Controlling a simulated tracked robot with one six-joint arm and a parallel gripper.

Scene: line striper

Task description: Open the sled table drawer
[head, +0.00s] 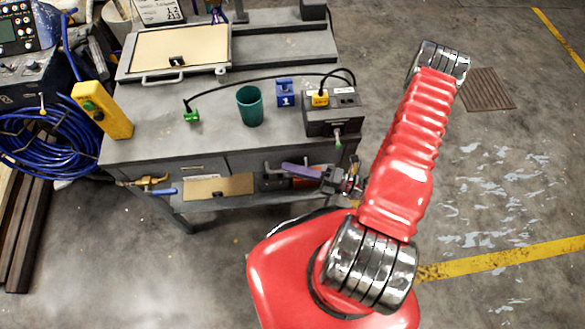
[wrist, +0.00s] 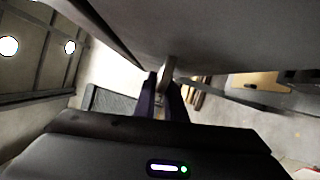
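The sled table (head: 215,140) is a grey bench with two drawer fronts below its top. The left drawer front (head: 190,170) has a small handle. The right drawer front (head: 262,160) looks flush with the bench. My gripper (head: 284,167) points left along the right front, its purple finger hiding that drawer's handle. In the wrist view, a grey drawer handle (wrist: 168,70) juts down from the drawer face (wrist: 220,35) between the tips of my two purple fingers (wrist: 164,90). The fingers lie close on either side; I cannot tell whether they press on it.
On the bench top are a green cup (head: 250,106), a blue block (head: 285,93), a dark box (head: 332,110) and a beige-topped sled (head: 178,50). A yellow control box (head: 102,110) hangs at the left. Tools lie on the lower shelf.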

